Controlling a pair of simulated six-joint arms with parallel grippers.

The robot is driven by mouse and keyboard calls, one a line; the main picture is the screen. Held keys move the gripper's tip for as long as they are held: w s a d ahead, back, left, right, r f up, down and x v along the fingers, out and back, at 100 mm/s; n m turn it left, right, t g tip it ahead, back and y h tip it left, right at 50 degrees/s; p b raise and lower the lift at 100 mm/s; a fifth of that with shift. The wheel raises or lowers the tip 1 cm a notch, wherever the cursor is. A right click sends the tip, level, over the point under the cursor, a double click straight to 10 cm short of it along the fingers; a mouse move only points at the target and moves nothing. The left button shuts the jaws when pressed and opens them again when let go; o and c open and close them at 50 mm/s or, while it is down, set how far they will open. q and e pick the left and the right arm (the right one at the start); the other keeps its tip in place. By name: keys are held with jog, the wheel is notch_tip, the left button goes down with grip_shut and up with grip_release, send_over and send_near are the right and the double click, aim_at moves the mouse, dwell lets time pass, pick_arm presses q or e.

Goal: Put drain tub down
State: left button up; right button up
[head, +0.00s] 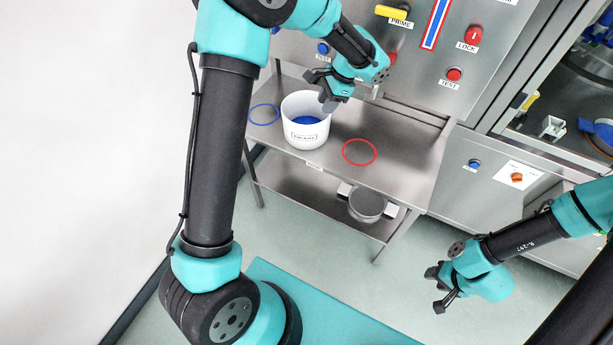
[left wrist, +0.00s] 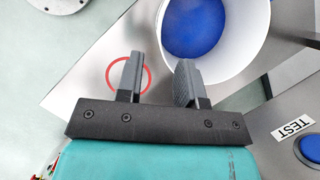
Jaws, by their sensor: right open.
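My left gripper (head: 326,88) is at the tub's right rear rim. In the left wrist view, the gripper (left wrist: 160,82) has its fingers clearly apart. The tub (left wrist: 245,45) shows there behind and beyond the right finger; whether the rim lies between the fingers is hard to tell. My right gripper (head: 442,287) is open and empty, low at the right, far from the tub.
The blue ring (head: 264,114) and red ring (head: 359,152) mark the table top (head: 400,160). A grey pot (head: 366,203) sits on the lower shelf. A panel (head: 420,75) with buttons rises behind the table. The table right of the red ring is clear.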

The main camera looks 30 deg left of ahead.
pick_arm(q)
jog(key=s+d+f+n+h, duration=0.25)
jog(key=s+f, duration=0.35)
jog(key=f, duration=0.3)
jog(key=s+d+f+n+h, duration=0.25)
jog(key=s+f, duration=0.25)
jog(key=f, duration=0.5)
jog(key=s+a+f+n+t+h, duration=0.1)
jog(key=s+f+n, duration=0.5)
jog(key=s, duration=0.7)
jog(key=f+t+h, duration=0.1)
jog(key=t, duration=0.1)
jog(key=shift+f+t, duration=0.15)
jog(key=shift+t, duration=0.15)
jog(key=shift+a, duration=0.1)
